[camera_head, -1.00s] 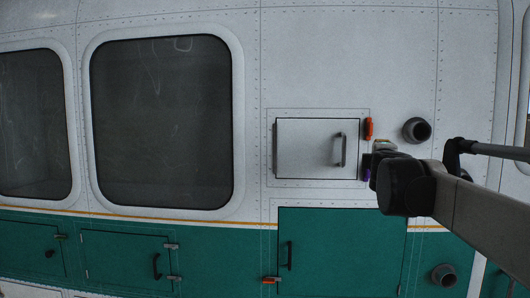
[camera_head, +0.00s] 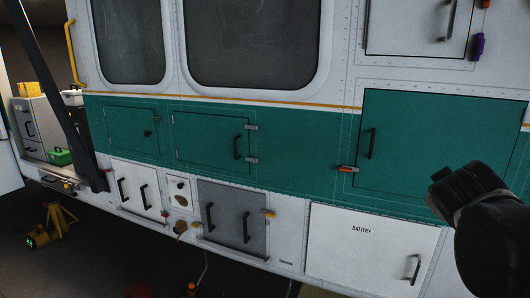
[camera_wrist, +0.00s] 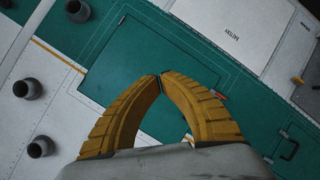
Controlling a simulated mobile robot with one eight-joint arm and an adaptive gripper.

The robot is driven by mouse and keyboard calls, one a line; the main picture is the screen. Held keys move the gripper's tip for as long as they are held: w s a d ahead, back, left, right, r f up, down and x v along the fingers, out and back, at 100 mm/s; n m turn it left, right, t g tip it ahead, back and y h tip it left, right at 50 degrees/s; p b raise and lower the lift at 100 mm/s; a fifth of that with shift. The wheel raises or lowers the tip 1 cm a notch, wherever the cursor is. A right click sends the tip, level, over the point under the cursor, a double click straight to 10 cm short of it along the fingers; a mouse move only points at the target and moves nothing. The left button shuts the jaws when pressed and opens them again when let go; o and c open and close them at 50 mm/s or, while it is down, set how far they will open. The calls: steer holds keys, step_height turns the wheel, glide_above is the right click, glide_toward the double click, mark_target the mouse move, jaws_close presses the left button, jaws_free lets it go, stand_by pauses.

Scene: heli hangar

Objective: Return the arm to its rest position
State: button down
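My gripper shows in the wrist view (camera_wrist: 160,77) with two yellow ribbed fingers. They curve inward and their tips meet, with nothing visible between them. In the head view, the dark end section of my arm is at the lower right, in front of the helicopter's side (camera_head: 335,150). The fingers cannot be made out there. A large green door (camera_head: 435,140) lies behind my arm in the head view. It also shows behind the fingers in the wrist view (camera_wrist: 120,65).
A white battery door (camera_head: 365,250) is below the green door. A white upper door (camera_head: 405,25) has a purple piece (camera_head: 478,47) beside it. Dark ports (camera_wrist: 27,89) protrude in the wrist view. At left are an open bay with a green box (camera_head: 60,156) and a yellow jack (camera_head: 50,225).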

steer(key=s+a+f+g+y+b, duration=0.1)
steer(key=s+a+f+b, duration=0.3)
steer(key=f, duration=0.9)
steer(key=s+a+f+m+g+y+b, duration=0.1)
steer(key=s+a+f+y+b, duration=0.3)
steer(key=a+f+b, duration=0.3)
steer(key=s+a+f+m+g+y+b, duration=0.1)
steer(key=s+a+f+b, duration=0.4)
steer(key=a+f, duration=0.5)
step_height(320, 180, down, 9)
steer(key=shift+s+r+y, duration=0.2)
steer(key=shift+s+y, duration=0.3)
steer(key=shift+y, duration=0.4)
